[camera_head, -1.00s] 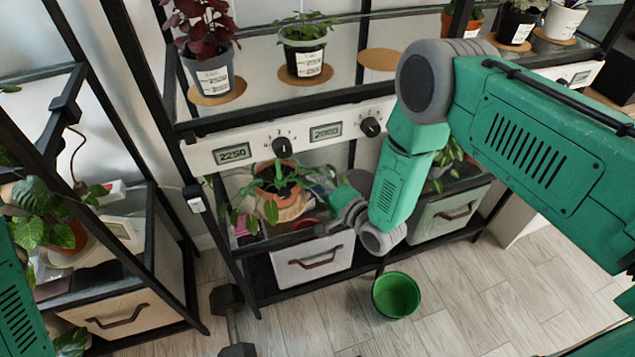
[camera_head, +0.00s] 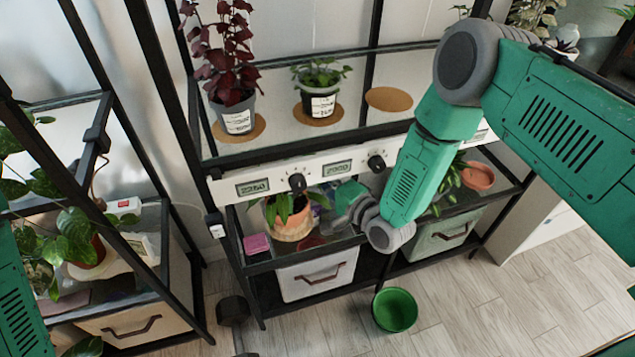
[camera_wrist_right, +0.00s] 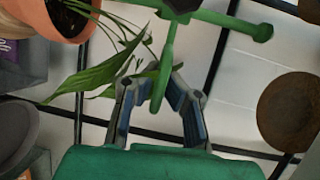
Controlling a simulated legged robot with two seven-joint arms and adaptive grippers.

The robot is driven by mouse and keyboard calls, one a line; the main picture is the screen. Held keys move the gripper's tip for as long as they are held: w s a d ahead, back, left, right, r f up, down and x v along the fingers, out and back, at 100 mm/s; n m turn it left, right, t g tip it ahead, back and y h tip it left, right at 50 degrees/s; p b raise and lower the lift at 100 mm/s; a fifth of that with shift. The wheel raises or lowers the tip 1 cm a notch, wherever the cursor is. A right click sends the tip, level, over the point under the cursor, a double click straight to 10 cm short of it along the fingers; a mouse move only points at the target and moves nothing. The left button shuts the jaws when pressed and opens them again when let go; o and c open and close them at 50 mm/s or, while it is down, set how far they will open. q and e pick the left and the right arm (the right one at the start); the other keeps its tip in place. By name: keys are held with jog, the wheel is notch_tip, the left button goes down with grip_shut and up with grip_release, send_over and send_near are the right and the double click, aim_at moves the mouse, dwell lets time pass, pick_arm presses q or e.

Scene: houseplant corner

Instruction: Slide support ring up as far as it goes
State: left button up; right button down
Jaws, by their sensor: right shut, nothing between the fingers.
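My right gripper (camera_head: 345,203) is at the lower shelf, just right of a leafy plant in a terracotta pot (camera_head: 291,226). In the right wrist view the gripper (camera_wrist_right: 163,88) is shut with nothing held. A green bar piece with rounded ends (camera_wrist_right: 215,20) lies just beyond the fingertips, and one arm of it reaches down to them. It may be part of the support ring, but I cannot tell. No full ring shows. Long green leaves (camera_wrist_right: 100,75) and the pot rim (camera_wrist_right: 62,18) are beside it. My left gripper is not in view.
Above the gripper is a white panel (camera_head: 218,188) with knobs and displays. Potted plants stand on the upper glass shelf. Below are a grey drawer box (camera_head: 316,276) and a green bucket (camera_head: 394,310) on the floor. A second black rack stands at the left.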

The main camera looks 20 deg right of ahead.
jog(key=shift+s+d+f, duration=0.2)
jog(key=shift+d, duration=0.2)
jog(key=c, duration=1.6)
grip_release()
jog(key=shift+s+d+r, duration=0.1)
jog(key=shift+d+r, duration=0.05)
jog(key=shift+d, duration=0.15)
jog(key=v, duration=1.1)
jog(key=shift+s, duration=0.4)
jog(key=shift+d, duration=0.1)
